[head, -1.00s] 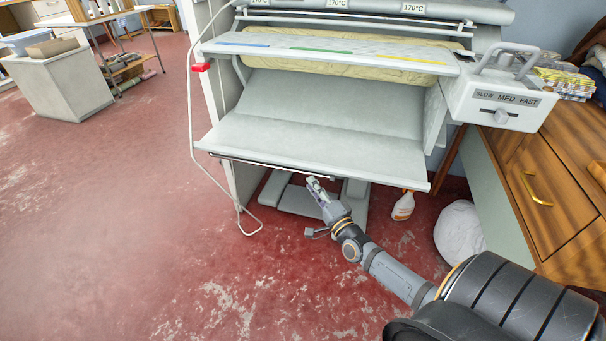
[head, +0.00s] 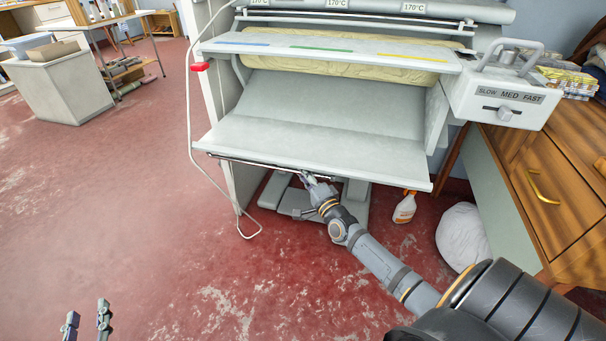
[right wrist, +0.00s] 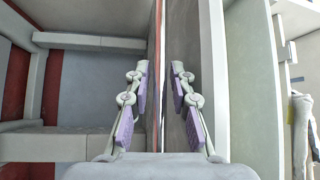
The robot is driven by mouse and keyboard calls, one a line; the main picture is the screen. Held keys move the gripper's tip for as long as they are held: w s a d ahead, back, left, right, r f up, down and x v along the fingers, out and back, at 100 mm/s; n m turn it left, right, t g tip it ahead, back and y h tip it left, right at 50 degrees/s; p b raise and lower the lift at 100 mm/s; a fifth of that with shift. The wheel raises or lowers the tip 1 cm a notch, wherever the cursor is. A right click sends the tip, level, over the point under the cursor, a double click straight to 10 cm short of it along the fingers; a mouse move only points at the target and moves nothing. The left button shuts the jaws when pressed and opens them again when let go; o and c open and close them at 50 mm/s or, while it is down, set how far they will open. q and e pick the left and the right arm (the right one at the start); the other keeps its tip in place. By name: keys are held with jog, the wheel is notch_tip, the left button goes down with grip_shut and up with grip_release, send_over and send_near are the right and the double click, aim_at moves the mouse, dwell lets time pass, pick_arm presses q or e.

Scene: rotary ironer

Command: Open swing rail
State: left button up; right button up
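The rotary ironer (head: 330,130) stands ahead with its grey feed tray tilted toward me. A thin rail (head: 250,162) runs along under the tray's front lip; I take it for the swing rail. My right gripper (head: 306,177) is at the middle of that lip, just under it, partly hard to make out. In the right wrist view, its two purple-padded fingers (right wrist: 160,72) are apart, with a thin pale bar (right wrist: 162,40) running lengthwise between them. I cannot tell whether they touch it. My left gripper (head: 87,312) is open and empty over the floor at lower left.
A control box (head: 503,92) with a speed slider sits on the ironer's right. A spray bottle (head: 405,207) and a white sack (head: 462,236) stand on the floor near the wooden drawers (head: 553,180). A cable (head: 190,120) hangs at left. The left floor is open.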

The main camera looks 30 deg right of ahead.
grip_shut()
dwell(0.5)
